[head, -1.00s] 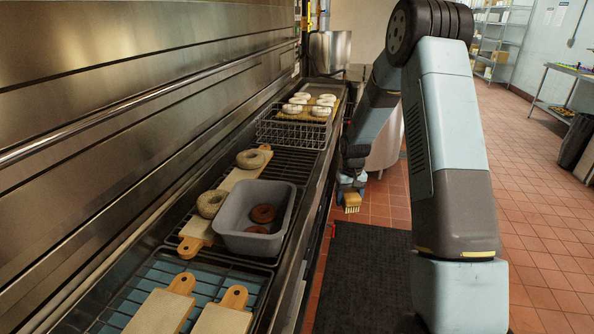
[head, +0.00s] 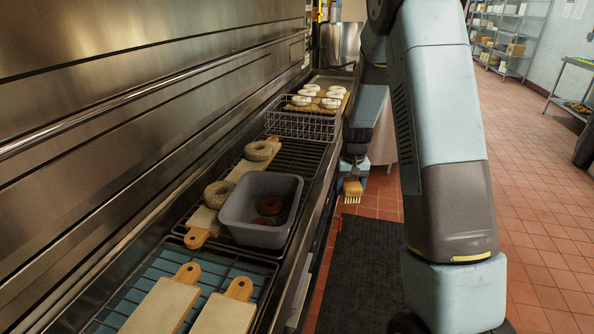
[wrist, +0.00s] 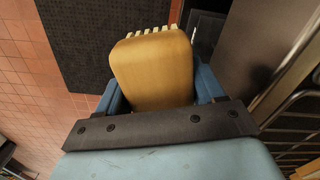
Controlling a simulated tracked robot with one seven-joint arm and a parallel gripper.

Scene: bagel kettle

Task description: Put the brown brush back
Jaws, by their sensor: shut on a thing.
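The brown brush (head: 352,188) is held in my gripper (head: 353,180), its pale bristles pointing down in the head view. In the wrist view the brush (wrist: 152,68) fills the space between the two blue fingers of my gripper (wrist: 160,88), with bristles at its far edge. My gripper is shut on it. The brush hangs in the air beside the counter's right edge, above the floor near the dark mat. It touches nothing else that I can see.
A grey bin (head: 261,205) with brown bagels stands on the counter rack. Boards with bagels (head: 218,194) lie left of it. A wire basket (head: 302,122) and a tray of pale bagels (head: 329,92) are farther back. A black mat (head: 362,265) lies on the open tiled floor.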

